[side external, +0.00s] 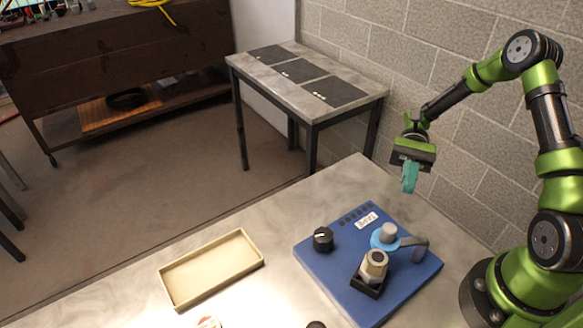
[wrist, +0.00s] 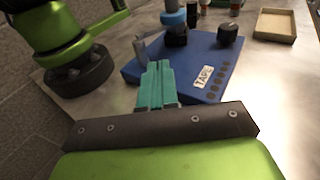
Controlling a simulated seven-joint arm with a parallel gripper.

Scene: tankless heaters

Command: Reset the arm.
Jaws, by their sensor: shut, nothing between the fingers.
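My gripper (side external: 409,178) hangs from the green arm at the right of the side external view, above the far right edge of the blue board. Its teal fingers (wrist: 156,86) are together with nothing between them in the wrist view. The blue board (side external: 322,262) lies on the grey table, apart from and below the fingers. It carries a black knob (side external: 323,239), a metal and beige fitting on a black base (side external: 375,265), a blue round piece with a grey lever (side external: 416,246), and a label reading TAPE (side external: 367,220).
A shallow beige tray (side external: 212,268) lies on the table left of the board. A block wall (side external: 465,130) stands close behind my gripper. A small side table (side external: 305,78) and a brown workbench (side external: 120,60) stand farther back. The table between tray and board is clear.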

